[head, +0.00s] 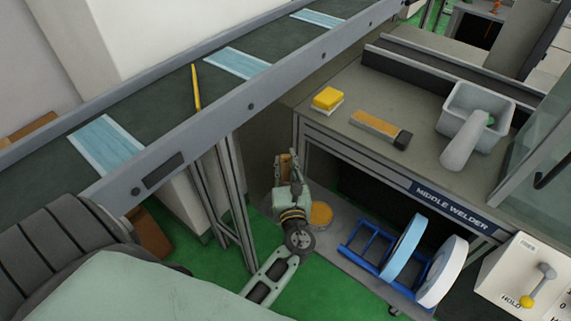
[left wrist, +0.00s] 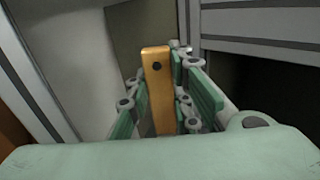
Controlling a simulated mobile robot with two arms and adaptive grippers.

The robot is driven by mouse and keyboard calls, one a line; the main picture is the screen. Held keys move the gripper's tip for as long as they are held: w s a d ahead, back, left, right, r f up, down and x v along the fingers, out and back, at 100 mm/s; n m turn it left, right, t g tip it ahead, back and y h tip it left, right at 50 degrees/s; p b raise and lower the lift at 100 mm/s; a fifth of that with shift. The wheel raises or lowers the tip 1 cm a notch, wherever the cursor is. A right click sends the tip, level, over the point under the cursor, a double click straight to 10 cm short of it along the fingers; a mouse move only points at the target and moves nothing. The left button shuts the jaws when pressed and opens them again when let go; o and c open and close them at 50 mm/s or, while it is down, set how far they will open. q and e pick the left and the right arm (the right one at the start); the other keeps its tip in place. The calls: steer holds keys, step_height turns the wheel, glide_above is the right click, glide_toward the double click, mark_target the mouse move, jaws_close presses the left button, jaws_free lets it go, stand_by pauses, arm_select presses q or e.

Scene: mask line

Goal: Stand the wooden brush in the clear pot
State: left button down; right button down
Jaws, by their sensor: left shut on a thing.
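My left gripper (head: 286,170) is low in front of the bench, beside the conveyor legs. It is shut on a flat wooden piece with a dark hole near its end, which looks like the handle of the wooden brush (left wrist: 157,85). In the left wrist view the handle stands roughly upright between the green finger pads (left wrist: 163,105). The brush's other end is hidden. I cannot make out a clear pot for sure; a round tan thing (head: 320,214) sits on the low shelf just right of the gripper. My right gripper is not in view.
On the bench top (head: 345,135) are a yellow sponge (head: 327,98), a wooden block with a dark end (head: 375,124) and a grey bin (head: 480,100) with a pale cylinder (head: 462,143). A blue rack with rolls (head: 403,247) stands below. A conveyor (head: 180,105) runs along the left.

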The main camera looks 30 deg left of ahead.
arm_select(q)
steer(key=c, duration=1.5)
jaws_free()
steer(key=shift+s+d, duration=0.1)
steer(key=shift+d, duration=0.05)
steer(key=v, duration=0.7)
